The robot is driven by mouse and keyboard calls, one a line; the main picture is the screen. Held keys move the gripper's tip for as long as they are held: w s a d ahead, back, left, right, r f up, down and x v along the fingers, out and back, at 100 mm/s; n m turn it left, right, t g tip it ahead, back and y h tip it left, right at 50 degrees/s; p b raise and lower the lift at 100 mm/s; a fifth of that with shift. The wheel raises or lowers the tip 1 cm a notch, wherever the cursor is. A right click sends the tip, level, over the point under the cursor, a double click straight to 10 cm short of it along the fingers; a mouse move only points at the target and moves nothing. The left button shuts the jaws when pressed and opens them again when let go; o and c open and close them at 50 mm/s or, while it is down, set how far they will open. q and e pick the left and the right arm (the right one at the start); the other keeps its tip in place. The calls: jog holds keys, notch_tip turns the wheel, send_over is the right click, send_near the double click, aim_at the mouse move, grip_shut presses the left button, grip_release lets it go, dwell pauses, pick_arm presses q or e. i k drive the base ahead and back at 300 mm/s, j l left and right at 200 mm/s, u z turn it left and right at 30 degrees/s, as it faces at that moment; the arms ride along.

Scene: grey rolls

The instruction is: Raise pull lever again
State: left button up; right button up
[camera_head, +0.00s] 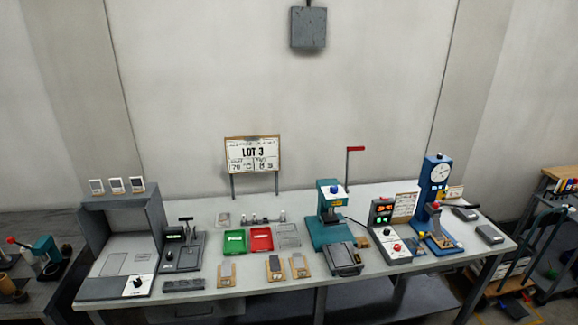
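A blue upright tester (427,193) with a round white dial (441,173) stands near the right end of the table. A small lever with a red knob (435,205) shows at its front; its exact position is too small to tell. A teal press (330,230) stands left of it. A thin upright post with a red bar (356,149) at its top rises beside the press; I cannot tell whether it is joined to it. Neither of my grippers is in view.
The long white table (210,297) also holds a grey booth (150,215), a green tray (235,242), a red tray (260,239), a control box (382,213) and several small wooden holders. A lot sign (252,155) stands at the back. A cart (545,235) is at right.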

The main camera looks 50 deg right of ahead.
aim_at(478, 205)
jog(key=z, duration=2.95)
jog(key=i+z, duration=0.3)
jog(key=i, duration=0.55)
jog(key=i+j+z, duration=0.1)
jog(key=i+z, duration=0.2)
jog(key=i, duration=0.6)
jog(key=i+l+z, duration=0.15)
jog(key=i, duration=1.25)
jog(key=i+u, duration=0.25)
jog(key=u, duration=0.25)
jog(key=i+u, duration=0.25)
jog(key=u, duration=0.25)
jog(key=i+l+u, duration=0.2)
jog(key=u, duration=0.25)
